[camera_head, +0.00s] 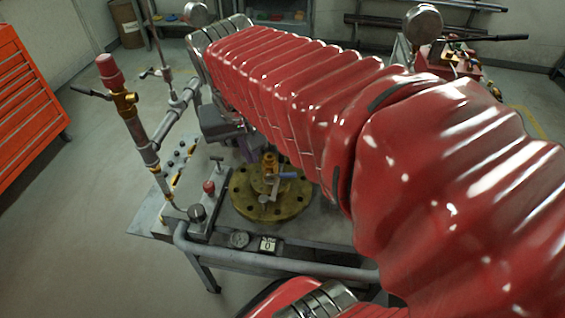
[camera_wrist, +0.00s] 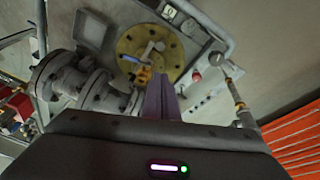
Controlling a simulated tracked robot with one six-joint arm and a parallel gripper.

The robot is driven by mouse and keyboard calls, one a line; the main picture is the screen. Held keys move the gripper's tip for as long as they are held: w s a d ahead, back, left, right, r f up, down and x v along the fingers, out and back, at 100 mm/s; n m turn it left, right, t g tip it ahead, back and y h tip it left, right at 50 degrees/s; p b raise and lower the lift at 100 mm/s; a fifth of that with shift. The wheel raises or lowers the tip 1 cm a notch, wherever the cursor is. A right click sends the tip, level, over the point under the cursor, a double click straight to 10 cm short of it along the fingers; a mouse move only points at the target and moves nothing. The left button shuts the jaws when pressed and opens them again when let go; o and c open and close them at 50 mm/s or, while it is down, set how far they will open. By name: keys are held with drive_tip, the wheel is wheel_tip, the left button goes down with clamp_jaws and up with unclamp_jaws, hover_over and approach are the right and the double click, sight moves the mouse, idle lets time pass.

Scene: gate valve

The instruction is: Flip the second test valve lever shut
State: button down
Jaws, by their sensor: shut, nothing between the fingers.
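A small brass valve (camera_head: 269,165) stands on the round brass flange (camera_head: 240,205) on the bench. A blue-sleeved lever (camera_head: 287,175) points right from it in the head view, with a pale metal arm and knob (camera_head: 265,197) beside it. In the wrist view the blue lever (camera_wrist: 129,58) lies just beyond the brass valve (camera_wrist: 143,75), left of my fingertips. My gripper (camera_wrist: 160,84), with purple fingers, is shut and empty, close to the valve. In the head view my gripper (camera_head: 247,150) is partly hidden behind my arm. I cannot tell which lever is the second one.
A red-capped pipe (camera_head: 108,72) with a dark lever (camera_head: 92,93) rises at the bench's left. Large grey flanged pipework (camera_wrist: 70,76) stands left of my fingers in the wrist view.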

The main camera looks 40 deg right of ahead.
sight(292, 174)
drive_tip(key=d+m+g, duration=0.2)
drive_tip(key=d+m, duration=0.1)
drive_tip(key=d, duration=0.3)
drive_tip(key=shift+w+d+r+h, duration=0.15)
drive_tip(key=shift+d+r+h, duration=0.15)
drive_tip(key=shift+d+r, duration=0.1)
drive_tip(key=shift+f, duration=0.1)
drive_tip(key=x, duration=1.4)
drive_tip(key=shift+s+d+f, duration=0.15)
drive_tip(key=shift+s+f, duration=0.1)
drive_tip(key=shift+f, duration=0.2)
drive_tip(key=shift+s+d+f, duration=0.2)
drive_tip(key=shift+f, duration=0.4)
drive_tip(key=shift+r, duration=0.9)
